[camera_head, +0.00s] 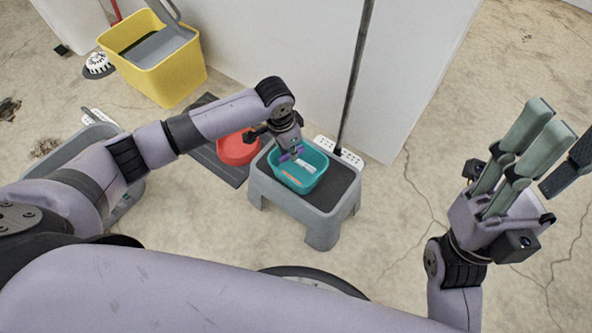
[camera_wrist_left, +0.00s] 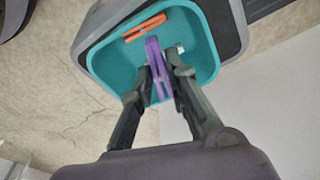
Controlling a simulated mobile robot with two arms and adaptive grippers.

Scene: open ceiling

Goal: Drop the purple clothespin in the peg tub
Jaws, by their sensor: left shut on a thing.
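The purple clothespin (camera_wrist_left: 156,62) is held between the fingertips of my left gripper (camera_wrist_left: 162,78). In the head view, the purple clothespin (camera_head: 290,154) and my left gripper (camera_head: 287,145) are over the teal peg tub (camera_head: 319,176). The tub also shows in the left wrist view (camera_wrist_left: 104,66), with an orange clothespin (camera_wrist_left: 144,27) in it. I cannot tell exactly how high the purple clothespin is above the tub floor. My right gripper (camera_head: 556,145) is at the right, far from the tub, with its fingers apart and nothing between them.
The tub stands on a grey step stool (camera_head: 263,187). A red bowl (camera_head: 238,150) is beside it on a dark mat (camera_head: 222,169). A yellow bucket (camera_head: 157,82) stands at the back left. A pole and white wall are behind the stool. Floor to the right is clear.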

